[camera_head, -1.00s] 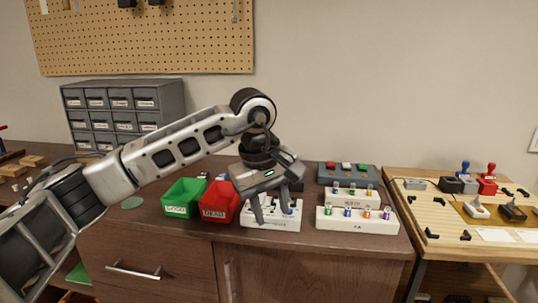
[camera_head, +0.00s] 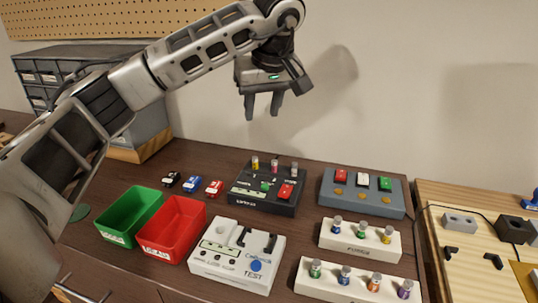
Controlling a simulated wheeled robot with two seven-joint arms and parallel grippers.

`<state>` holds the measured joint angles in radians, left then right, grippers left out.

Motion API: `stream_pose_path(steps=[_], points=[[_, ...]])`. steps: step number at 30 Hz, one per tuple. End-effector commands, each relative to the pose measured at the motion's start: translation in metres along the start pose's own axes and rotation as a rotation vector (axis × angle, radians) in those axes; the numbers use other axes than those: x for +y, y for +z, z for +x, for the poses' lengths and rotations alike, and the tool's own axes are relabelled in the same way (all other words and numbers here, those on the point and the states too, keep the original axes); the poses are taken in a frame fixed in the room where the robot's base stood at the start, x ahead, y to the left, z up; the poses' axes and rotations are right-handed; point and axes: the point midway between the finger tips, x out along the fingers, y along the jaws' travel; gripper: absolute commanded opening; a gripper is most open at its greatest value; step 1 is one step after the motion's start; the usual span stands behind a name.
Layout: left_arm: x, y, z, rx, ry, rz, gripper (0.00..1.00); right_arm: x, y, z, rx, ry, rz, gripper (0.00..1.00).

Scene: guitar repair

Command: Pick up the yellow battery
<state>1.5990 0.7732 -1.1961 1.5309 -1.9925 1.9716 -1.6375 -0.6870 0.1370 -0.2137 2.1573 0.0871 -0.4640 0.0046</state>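A small cylinder with a yellow band (camera_head: 387,235) stands upright at the right end of the middle white rack (camera_head: 350,247), beside a green and a blue one. It looks like the yellow battery. Another yellow-banded cylinder (camera_head: 255,163) stands at the back left of the black box (camera_head: 262,200); I cannot tell what it is. My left gripper (camera_head: 264,108) hangs in the air, fingers down, in front of the wall. It shows above and left of the rack in the picture. Its fingers are apart with nothing between them. My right gripper is not in view.
A white tester (camera_head: 210,262), a red bin (camera_head: 170,230) and a green bin (camera_head: 130,215) stand at the front left. A front white rack (camera_head: 330,283) holds several coloured cylinders. A grey box (camera_head: 362,205) with coloured blocks stands behind the racks. Small toy-like blocks (camera_head: 192,184) lie behind the bins.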

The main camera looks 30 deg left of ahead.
Motion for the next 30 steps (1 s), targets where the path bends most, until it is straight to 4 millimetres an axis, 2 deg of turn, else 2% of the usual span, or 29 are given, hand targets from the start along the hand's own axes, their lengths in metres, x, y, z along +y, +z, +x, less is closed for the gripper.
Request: stream_pose_path(steps=[6,12,20,30], points=[[-0.001,0.001,0.046,-0.003,-0.007,-0.001,0.38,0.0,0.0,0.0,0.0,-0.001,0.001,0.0],[-0.001,0.001,0.084,-0.002,-0.004,0.0,0.38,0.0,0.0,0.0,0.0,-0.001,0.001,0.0],[0.0,0.002,0.104,-0.001,-0.003,0.0,0.38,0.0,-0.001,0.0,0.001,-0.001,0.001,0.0],[0.004,0.009,0.148,-0.002,-0.003,-0.001,0.38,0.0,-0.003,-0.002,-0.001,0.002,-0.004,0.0]])
